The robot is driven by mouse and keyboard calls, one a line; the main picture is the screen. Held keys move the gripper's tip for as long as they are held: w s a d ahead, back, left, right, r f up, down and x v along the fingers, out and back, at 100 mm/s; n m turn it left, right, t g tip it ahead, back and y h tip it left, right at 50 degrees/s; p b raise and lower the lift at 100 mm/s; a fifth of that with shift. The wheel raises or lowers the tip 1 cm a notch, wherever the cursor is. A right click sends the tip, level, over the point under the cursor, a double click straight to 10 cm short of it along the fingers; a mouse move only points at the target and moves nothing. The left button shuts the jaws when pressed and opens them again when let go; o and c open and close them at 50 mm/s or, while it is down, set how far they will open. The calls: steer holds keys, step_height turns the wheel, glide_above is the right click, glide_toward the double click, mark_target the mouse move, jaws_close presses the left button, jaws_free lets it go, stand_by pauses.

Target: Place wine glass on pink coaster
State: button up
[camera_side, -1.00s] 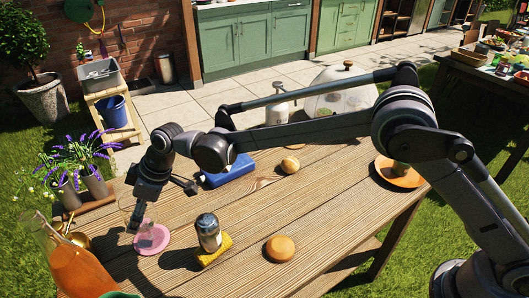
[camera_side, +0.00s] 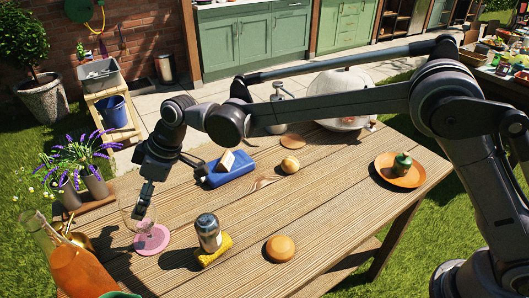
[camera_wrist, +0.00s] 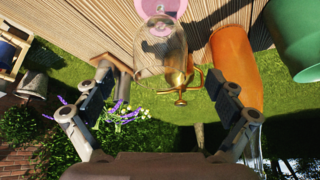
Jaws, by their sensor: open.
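The clear wine glass (camera_wrist: 160,52) stands with its foot over the pink coaster (camera_wrist: 175,10) in the wrist view. In the side view the glass (camera_side: 126,214) shows faintly above the left part of the pink coaster (camera_side: 152,239), partly behind my gripper. The glass looks upright. My gripper (camera_side: 141,207) is just above and beside the glass in the side view. In the wrist view my gripper (camera_wrist: 158,104) has its fingers wide apart with nothing between them. The glass's rim lies beyond the fingertips, apart from both.
An orange carafe (camera_side: 80,268) and brass vessel (camera_side: 82,241) stand close left of the coaster. A pepper grinder (camera_side: 208,232) beside a yellow sponge (camera_side: 214,250), a bun (camera_side: 280,248) and a blue box (camera_side: 230,170) are to the right. Lavender pots (camera_side: 95,183) stand behind.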

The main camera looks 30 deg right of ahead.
steer(key=s+d+r+m+t+h, duration=0.1)
steer(key=s+d+r+m, duration=0.2)
steer(key=d, duration=0.6)
steer(key=s+d+r+m+t, duration=0.1)
steer(key=s+d+r, duration=0.25)
steer(key=d, duration=0.55)
steer(key=s+d+r+m+t+h, duration=0.15)
steer(key=d+r, duration=0.25)
steer(key=d, duration=0.5)
steer(key=s+d+f+m+h, duration=0.1)
steer(key=s+d+f+m, duration=0.2)
steer(key=s+d, duration=0.4)
steer(key=s+d+f+m+h, duration=0.1)
steer(key=s+d+f+m, duration=0.2)
steer(key=s+d, duration=0.5)
steer(key=shift+s+d+f+m+t+h, duration=0.15)
steer(key=shift+d+f+m+t+h, duration=0.25)
steer(key=shift+d, duration=0.25)
